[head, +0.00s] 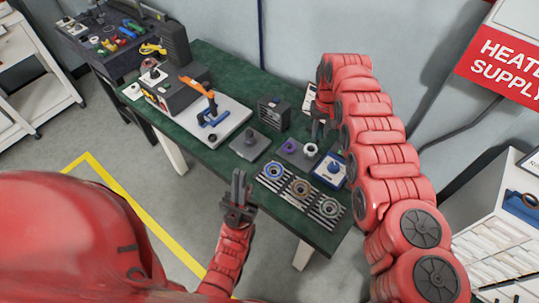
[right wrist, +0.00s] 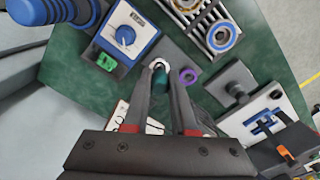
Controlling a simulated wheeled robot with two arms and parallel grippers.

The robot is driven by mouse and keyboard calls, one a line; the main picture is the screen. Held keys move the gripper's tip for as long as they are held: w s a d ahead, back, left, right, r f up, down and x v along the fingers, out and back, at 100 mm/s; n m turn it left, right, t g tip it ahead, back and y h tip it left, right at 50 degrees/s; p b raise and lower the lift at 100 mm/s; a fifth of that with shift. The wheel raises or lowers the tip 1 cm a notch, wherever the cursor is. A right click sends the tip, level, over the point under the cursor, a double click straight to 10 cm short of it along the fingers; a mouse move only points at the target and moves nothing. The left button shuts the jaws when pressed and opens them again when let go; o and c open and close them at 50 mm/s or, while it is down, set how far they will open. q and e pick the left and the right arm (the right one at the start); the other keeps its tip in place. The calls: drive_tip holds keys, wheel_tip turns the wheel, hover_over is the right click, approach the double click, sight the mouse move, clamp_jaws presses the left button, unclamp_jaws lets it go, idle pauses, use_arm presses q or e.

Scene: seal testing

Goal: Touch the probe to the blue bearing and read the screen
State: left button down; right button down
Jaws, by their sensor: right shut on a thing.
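The blue bearing (head: 272,170) sits at the left end of a striped rack on the green table; it also shows in the right wrist view (right wrist: 222,37). My right gripper (right wrist: 160,72) appears shut on a white ring (right wrist: 158,63). My left gripper (head: 239,184) hangs in front of the table edge, empty, left of the rack.
A brown bearing (head: 300,188) and a grey bearing (head: 327,207) share the rack. A purple ring (right wrist: 188,76) lies beside the white one. A grey block with a post (head: 250,144) and a white board with an orange-handled clamp (head: 212,118) stand further left.

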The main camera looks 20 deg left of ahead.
drive_tip(key=shift+n, duration=0.9)
drive_tip(key=s+a+f, duration=0.3)
drive_tip(key=a, duration=0.1)
drive_tip(key=s+a+f, duration=0.3)
drive_tip(key=a, duration=0.1)
drive_tip(key=s+a+f+p, duration=0.1)
drive_tip(key=s+a+f, duration=0.3)
drive_tip(key=a, duration=0.1)
drive_tip(key=shift+d, duration=0.1)
idle(0.4)
drive_tip(key=shift+f+b, duration=0.7)
drive_tip(key=shift+f, duration=0.05)
idle(0.5)
idle(2.3)
drive_tip(key=c, duration=0.6)
unclamp_jaws()
drive_tip(key=shift+c, duration=0.2)
